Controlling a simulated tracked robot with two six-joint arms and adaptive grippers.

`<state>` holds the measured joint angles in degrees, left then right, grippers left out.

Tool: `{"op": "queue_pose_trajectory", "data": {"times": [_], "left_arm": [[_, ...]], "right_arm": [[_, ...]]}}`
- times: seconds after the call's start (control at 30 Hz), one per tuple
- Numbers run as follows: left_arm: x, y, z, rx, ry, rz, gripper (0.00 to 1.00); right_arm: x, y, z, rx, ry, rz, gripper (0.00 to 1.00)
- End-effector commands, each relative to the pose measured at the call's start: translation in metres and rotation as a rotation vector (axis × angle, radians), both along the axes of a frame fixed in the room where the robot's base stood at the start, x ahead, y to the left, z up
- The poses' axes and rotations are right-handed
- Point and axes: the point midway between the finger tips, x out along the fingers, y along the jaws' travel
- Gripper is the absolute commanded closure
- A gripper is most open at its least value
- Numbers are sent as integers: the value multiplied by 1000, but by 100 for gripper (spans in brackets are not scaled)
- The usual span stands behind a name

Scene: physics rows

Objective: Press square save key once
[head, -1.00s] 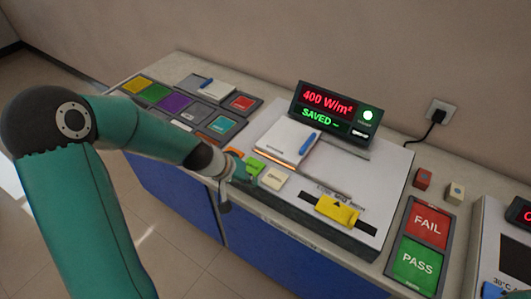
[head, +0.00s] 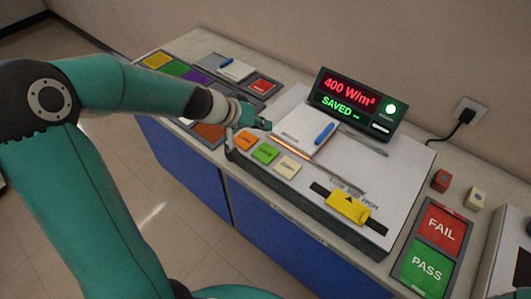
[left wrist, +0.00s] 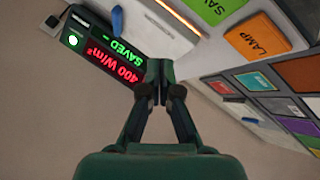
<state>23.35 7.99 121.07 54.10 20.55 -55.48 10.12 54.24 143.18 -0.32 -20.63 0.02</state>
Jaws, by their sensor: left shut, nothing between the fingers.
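The green square save key (head: 265,153) sits between an orange key (head: 245,141) and a cream key (head: 287,166) on the front of the white device. In the left wrist view the green key (left wrist: 213,8) is cut by the top edge, beside the orange LAMP key (left wrist: 258,37). My left gripper (head: 264,124) is shut and empty, raised behind the orange and green keys and apart from the green one. Its closed fingertips (left wrist: 160,68) show in the left wrist view. The display (head: 346,98) reads 400 W/m² and SAVED, with a green light lit. My right gripper is not in view.
A yellow slider (head: 348,207) is at the device's front right. FAIL (head: 441,227) and PASS (head: 428,266) pads lie further right. Coloured tiles (head: 175,68) fill the bench's left end.

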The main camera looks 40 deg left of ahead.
Motion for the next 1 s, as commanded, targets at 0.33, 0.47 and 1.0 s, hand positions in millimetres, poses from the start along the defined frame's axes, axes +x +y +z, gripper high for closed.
{"op": "queue_pose_trajectory", "data": {"times": [0.33,0.47,1.0], "left_arm": [[-1,0,-53,0,3,1,100],[0,0,-67,1,0,1,100],[0,-1,-78,0,1,-1,100]], "right_arm": [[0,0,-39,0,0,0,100],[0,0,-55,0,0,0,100],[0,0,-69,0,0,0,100]]}}
